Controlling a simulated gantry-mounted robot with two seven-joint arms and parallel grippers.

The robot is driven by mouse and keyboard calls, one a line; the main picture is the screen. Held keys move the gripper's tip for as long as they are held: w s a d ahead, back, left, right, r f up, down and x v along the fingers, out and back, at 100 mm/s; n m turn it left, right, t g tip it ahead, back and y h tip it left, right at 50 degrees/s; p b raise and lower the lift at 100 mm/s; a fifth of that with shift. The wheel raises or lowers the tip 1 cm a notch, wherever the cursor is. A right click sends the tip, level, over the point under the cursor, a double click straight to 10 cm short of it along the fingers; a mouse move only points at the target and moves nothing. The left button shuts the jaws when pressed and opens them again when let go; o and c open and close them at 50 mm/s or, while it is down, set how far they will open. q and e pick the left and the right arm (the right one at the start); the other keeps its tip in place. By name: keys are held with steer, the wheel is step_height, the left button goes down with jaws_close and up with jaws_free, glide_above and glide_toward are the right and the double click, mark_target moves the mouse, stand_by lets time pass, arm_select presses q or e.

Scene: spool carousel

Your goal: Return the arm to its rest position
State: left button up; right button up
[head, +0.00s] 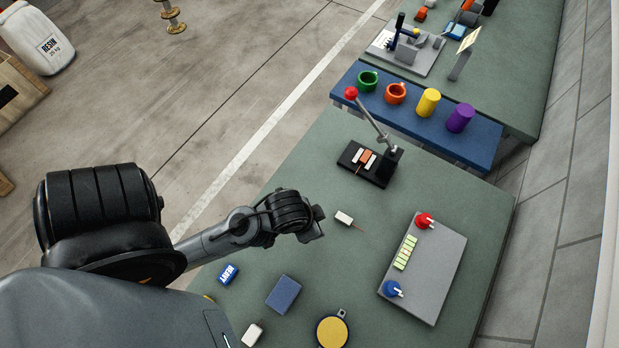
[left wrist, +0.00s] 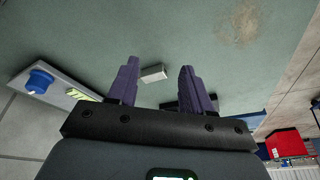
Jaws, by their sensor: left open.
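My left arm reaches in from the left of the head view over the green table (head: 330,150). My left gripper (head: 316,225) is above the middle of the table. In the left wrist view its two purple fingers (left wrist: 160,84) are spread apart with nothing held between them. A small white block with a thin tip (head: 344,218) lies on the table just right of the gripper in the head view. It also shows beyond the finger gap in the left wrist view (left wrist: 153,73). My right gripper is not in view.
A black lever device (head: 370,163) with a red knob stands near the far table edge. A grey panel (head: 440,272) with red and blue knobs lies at right. A blue block (head: 283,294) and yellow disc (head: 332,331) lie nearer.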

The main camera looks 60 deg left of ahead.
arm_select(q)
steer(key=shift+s+d, duration=0.2)
steer(key=shift+s, duration=0.4)
